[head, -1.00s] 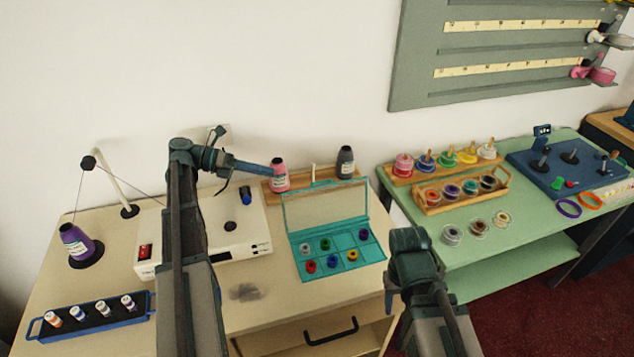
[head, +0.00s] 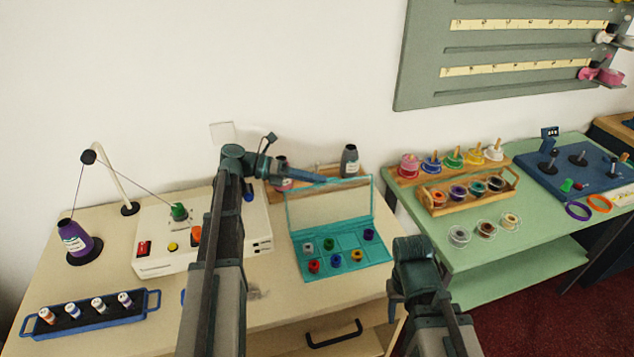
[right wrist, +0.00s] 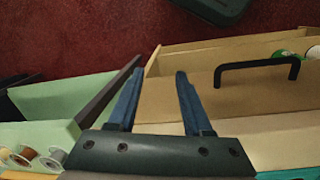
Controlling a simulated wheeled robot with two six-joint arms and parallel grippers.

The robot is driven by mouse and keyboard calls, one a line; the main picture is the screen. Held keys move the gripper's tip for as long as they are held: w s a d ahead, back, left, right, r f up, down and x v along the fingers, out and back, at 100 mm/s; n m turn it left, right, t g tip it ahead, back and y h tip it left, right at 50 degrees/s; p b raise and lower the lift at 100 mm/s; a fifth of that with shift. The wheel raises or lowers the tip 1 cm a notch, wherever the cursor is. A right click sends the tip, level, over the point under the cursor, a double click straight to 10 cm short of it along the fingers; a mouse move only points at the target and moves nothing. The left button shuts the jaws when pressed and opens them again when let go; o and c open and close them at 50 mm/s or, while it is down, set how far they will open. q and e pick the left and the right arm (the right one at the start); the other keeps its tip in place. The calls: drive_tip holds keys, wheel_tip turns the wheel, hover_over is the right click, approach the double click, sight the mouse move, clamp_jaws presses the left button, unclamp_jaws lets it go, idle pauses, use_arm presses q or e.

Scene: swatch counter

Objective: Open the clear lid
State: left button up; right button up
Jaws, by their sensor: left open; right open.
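The clear lid (head: 330,201) has a teal rim and stands raised, roughly upright, along the back edge of the teal compartment box (head: 372,258). Several coloured bobbins sit in the box's compartments. My left gripper (head: 328,180) is open, reaching from the left to the lid's upper edge. Its fingertips overlap the top of the lid in the head view; I cannot tell whether they touch it. My right gripper (head: 394,300) is open and empty in front of the table's right edge. In the right wrist view its two fingers (right wrist: 155,85) are spread apart, near a drawer.
A pink cone (head: 284,176), partly hidden by my left arm, and a dark grey cone (head: 349,162) stand behind the lid. A white machine (head: 160,258) is left of the box. A drawer handle (head: 334,334) is below it. A green table (head: 480,270) stands right.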

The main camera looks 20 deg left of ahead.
use_arm(q)
drive_tip(key=shift+d+f, duration=0.1)
drive_tip(key=shift+d, duration=0.25)
clamp_jaws()
idle(1.3)
